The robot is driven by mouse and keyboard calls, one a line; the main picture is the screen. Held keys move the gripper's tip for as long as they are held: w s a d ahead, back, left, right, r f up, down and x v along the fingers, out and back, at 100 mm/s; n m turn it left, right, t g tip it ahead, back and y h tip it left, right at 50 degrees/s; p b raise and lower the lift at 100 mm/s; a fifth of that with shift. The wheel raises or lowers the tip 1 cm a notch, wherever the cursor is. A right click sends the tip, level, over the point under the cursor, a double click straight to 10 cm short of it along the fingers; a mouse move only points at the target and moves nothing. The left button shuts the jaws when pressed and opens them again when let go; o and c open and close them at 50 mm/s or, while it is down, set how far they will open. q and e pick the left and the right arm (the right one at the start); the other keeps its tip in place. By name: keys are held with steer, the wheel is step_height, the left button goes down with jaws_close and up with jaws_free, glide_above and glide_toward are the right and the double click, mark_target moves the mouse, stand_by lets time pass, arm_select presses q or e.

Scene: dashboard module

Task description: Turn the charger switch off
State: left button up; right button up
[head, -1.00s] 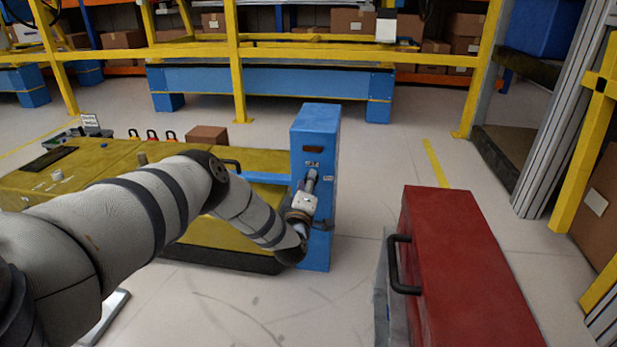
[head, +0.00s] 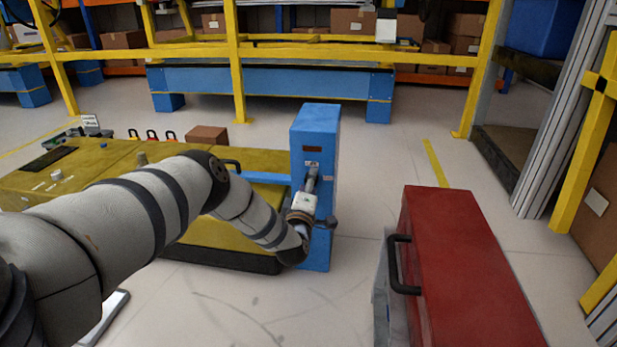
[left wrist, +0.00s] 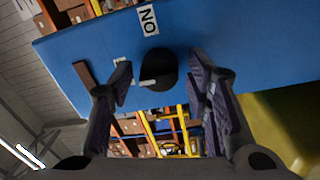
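The blue charger post (head: 315,125) stands upright in the middle of the head view. In the left wrist view, its blue face (left wrist: 235,50) carries a round black switch knob (left wrist: 160,65) with a pale mark toward its left side. A white ON label (left wrist: 149,19) is above the knob in that picture. My left gripper (left wrist: 162,76) is open, with one finger on each side of the knob. I cannot tell whether the fingers touch it. In the head view, my left gripper (head: 312,177) is at the post's front and hides the knob. My right gripper is out of view.
A yellow machine (head: 110,160) lies left of the post, under my left arm. A red cabinet (head: 460,260) with a black handle (head: 398,265) stands at the front right. Yellow rails (head: 330,54) and a blue beam (head: 270,85) are behind. Floor is clear between post and cabinet.

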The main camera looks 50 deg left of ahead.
arm_select(q)
steer(key=shift+a, duration=0.1)
steer(key=v, duration=1.2)
